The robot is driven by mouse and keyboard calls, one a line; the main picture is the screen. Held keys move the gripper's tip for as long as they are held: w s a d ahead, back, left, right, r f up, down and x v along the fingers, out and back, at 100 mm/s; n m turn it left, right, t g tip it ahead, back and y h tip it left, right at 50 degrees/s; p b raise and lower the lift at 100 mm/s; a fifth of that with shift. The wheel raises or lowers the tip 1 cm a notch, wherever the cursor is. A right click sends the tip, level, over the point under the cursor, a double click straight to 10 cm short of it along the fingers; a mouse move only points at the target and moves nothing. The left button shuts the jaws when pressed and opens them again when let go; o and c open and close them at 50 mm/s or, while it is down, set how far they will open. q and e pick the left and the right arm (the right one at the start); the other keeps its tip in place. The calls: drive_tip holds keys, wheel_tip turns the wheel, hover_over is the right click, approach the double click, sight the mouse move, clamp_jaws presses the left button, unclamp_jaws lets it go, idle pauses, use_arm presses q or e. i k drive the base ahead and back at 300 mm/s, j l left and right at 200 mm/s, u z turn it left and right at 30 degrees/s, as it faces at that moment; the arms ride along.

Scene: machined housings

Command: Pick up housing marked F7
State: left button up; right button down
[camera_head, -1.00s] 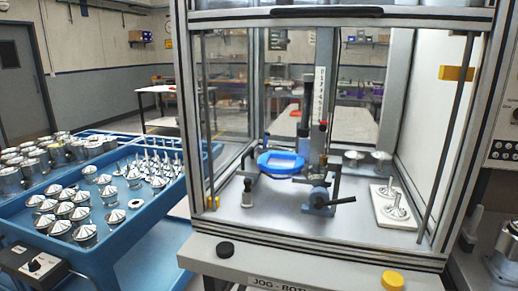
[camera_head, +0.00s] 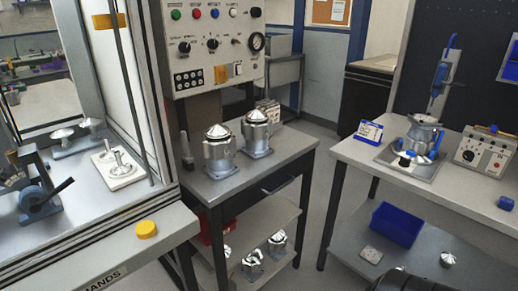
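Two shiny metal housings with conical tops stand upright side by side on a grey cart, the left housing (camera_head: 219,157) nearer and the right housing (camera_head: 256,137) a little behind it. Another metal housing (camera_head: 423,137) sits in a blue-clamped fixture on the right bench. More metal parts (camera_head: 252,265) lie on the cart's lower shelf, partly cut off or shaded. No F7 mark is readable on any of them.
The cart top (camera_head: 204,187) has bare room in front of the housings. A control panel (camera_head: 212,45) rises behind it. The glazed press enclosure stands left, with a yellow button (camera_head: 146,229). The right bench holds a control box (camera_head: 484,152); a blue bin (camera_head: 397,224) is below. Floor shows between cart and bench.

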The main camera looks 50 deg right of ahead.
sight(219, 145)
drive_tip(key=z, duration=1.2)
